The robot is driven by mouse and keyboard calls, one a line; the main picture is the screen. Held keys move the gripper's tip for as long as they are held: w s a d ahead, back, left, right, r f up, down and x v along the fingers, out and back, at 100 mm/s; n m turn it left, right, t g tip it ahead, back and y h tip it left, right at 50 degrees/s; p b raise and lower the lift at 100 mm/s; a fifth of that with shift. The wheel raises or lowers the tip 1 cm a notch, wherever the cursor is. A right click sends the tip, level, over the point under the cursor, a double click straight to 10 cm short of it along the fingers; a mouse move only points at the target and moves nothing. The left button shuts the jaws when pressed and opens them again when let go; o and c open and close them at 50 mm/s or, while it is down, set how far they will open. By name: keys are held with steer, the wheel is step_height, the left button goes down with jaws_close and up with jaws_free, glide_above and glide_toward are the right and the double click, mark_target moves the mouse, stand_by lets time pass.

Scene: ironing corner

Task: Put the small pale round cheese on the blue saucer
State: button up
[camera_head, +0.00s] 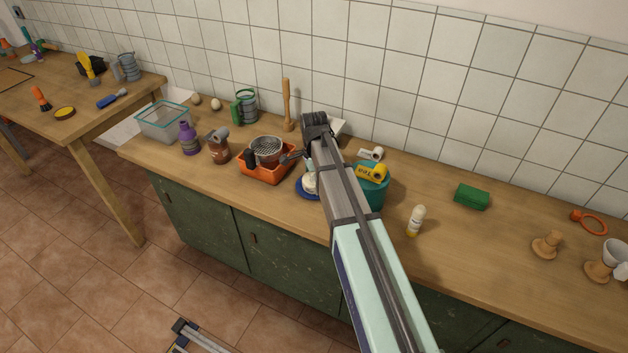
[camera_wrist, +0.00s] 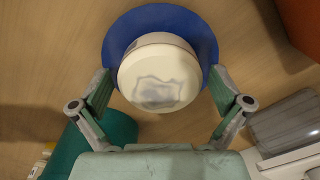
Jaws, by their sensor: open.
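The small pale round cheese (camera_wrist: 160,75) sits on the blue saucer (camera_wrist: 118,38) in the wrist view, with a greyish mark on its top. The saucer's blue rim shows around its far side and both flanks. My gripper (camera_wrist: 161,88) is open, with one finger on each side of the cheese and small gaps visible between. The fingertips overlap the saucer's edges in the picture; I cannot tell whether they touch it. In the head view my arm partly covers the cheese (camera_head: 309,184) and saucer (camera_head: 303,193), and hides the gripper's fingers.
An orange tray (camera_head: 251,172) holding a metal strainer stands left of the saucer. A teal bin (camera_head: 377,194) with yellow and white items stands to the right. A small white-capped bottle (camera_head: 415,220) is farther right. Bare counter lies around the green block (camera_head: 471,196).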

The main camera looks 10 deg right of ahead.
step_height(320, 180, up, 12)
steer(key=b, duration=0.1)
steer(key=shift+r+b, duration=0.15)
steer(key=shift+b, duration=0.15)
stand_by(0.3)
